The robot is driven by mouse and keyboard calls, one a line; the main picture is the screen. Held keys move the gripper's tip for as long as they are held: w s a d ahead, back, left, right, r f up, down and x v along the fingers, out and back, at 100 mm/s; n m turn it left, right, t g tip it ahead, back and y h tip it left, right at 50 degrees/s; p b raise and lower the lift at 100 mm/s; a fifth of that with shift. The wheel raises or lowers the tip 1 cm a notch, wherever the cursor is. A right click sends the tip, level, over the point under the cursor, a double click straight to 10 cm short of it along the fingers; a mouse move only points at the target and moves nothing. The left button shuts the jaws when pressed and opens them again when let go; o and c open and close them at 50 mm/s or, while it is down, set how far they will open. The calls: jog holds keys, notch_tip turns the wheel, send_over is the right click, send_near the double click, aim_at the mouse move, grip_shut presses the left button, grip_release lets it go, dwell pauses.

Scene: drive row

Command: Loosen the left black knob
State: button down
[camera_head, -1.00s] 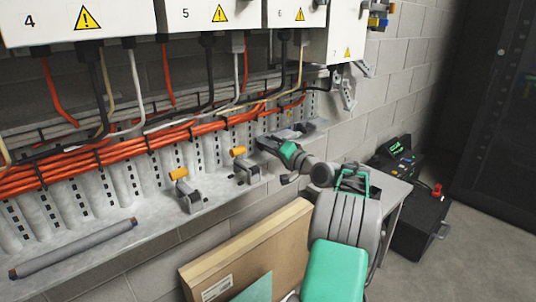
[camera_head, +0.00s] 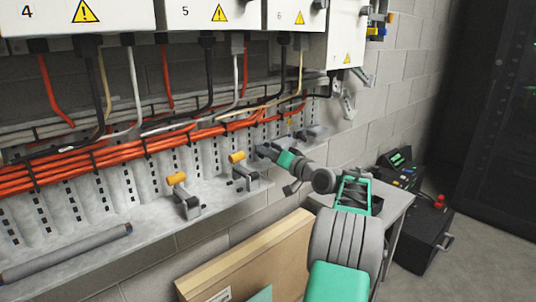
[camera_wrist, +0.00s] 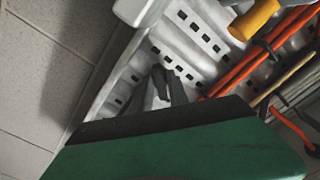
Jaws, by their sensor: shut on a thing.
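My gripper (camera_head: 263,151) reaches over the grey ledge (camera_head: 118,232) below the cabinets, at the ledge's right part. In the wrist view, its dark fingers (camera_wrist: 166,87) are close together on a small dark piece, mostly hidden between them. It looks like a black knob, but I cannot tell whether it is the left one. Two grey clamps with orange handles, one at left (camera_head: 186,196) and one nearer my gripper (camera_head: 244,172), stand on the ledge to the left of my gripper. An orange handle (camera_wrist: 254,19) also shows at the top of the wrist view.
Orange cables (camera_head: 100,160) run along the wall close behind the ledge. A grey roller (camera_head: 65,254) lies on the ledge at left. A cardboard panel (camera_head: 245,262) leans below. A small table (camera_head: 398,205) and a black case (camera_head: 420,240) stand right of my arm. Floor at right is clear.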

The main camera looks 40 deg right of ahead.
jog(key=c, duration=1.5)
grip_release()
jog(key=shift+o, duration=0.2)
jog(key=shift+s, duration=0.1)
jog(key=s+p, duration=0.1)
jog(key=s, duration=0.6)
jog(key=shift+s+d, duration=0.15)
jog(key=shift+s, duration=0.2)
